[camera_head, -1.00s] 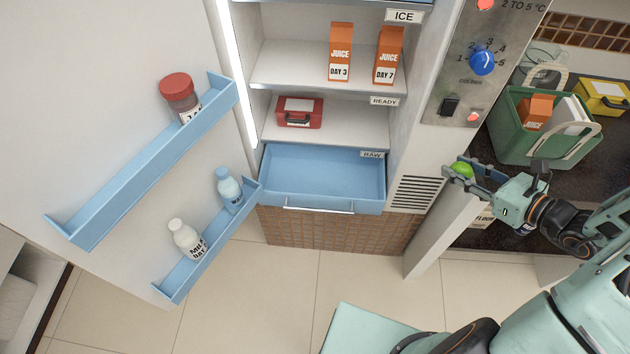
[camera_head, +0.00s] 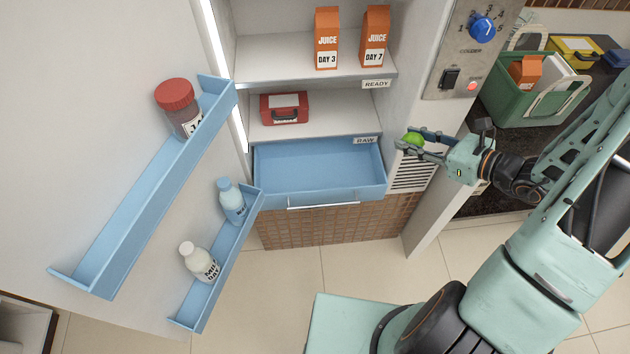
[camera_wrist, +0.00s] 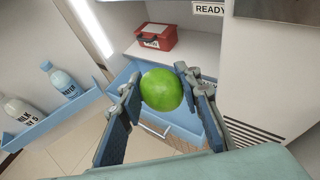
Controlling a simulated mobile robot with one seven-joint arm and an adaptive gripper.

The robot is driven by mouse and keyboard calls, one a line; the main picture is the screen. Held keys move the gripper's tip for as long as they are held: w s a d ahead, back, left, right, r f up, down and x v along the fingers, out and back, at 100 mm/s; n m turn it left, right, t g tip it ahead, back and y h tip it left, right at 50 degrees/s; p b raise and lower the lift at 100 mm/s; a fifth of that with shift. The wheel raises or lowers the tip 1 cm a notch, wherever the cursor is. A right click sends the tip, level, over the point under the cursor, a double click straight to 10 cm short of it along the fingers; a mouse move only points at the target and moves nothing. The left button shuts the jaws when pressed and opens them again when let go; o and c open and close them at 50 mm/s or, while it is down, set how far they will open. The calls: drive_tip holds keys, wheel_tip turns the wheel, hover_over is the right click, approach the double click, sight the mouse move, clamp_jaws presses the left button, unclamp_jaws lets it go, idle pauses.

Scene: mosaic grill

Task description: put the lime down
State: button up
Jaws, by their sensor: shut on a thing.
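The green lime (camera_head: 413,139) is held between the fingertips of my gripper (camera_head: 414,143), just right of the open fridge's blue drawer. In the wrist view the lime (camera_wrist: 161,89) sits between the two blue-padded fingers of my gripper (camera_wrist: 160,95), which are shut on it. The blue drawer (camera_head: 290,187) labelled RAW is pulled out and looks empty. In the wrist view part of the drawer (camera_wrist: 122,78) shows behind the lime.
The open door (camera_head: 90,120) carries a red-lidded jar (camera_head: 178,108) and bottles (camera_head: 200,262). A green basket (camera_head: 515,98) stands on the counter at right.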

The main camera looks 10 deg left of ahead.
drive_tip(key=w+a+f+b, duration=0.2)
drive_tip(key=f+b, duration=0.7)
drive_tip(key=b, duration=0.2)
drive_tip(key=w+a+f+b, duration=0.2)
drive_tip(key=a+f+b, duration=0.1)
drive_tip(key=f+b, duration=0.7)
drive_tip(key=b, duration=0.7)
hover_over(336, 183)
drive_tip(key=shift+m+t, duration=0.3)
drive_tip(key=shift+t, duration=0.1)
wheel_tip(336, 183, down, 12)
drive_tip(key=shift+f, duration=0.1)
drive_tip(key=shift+f+b, duration=0.45)
drive_tip(key=shift+b, duration=0.15)
drive_tip(key=shift+f, duration=0.1)
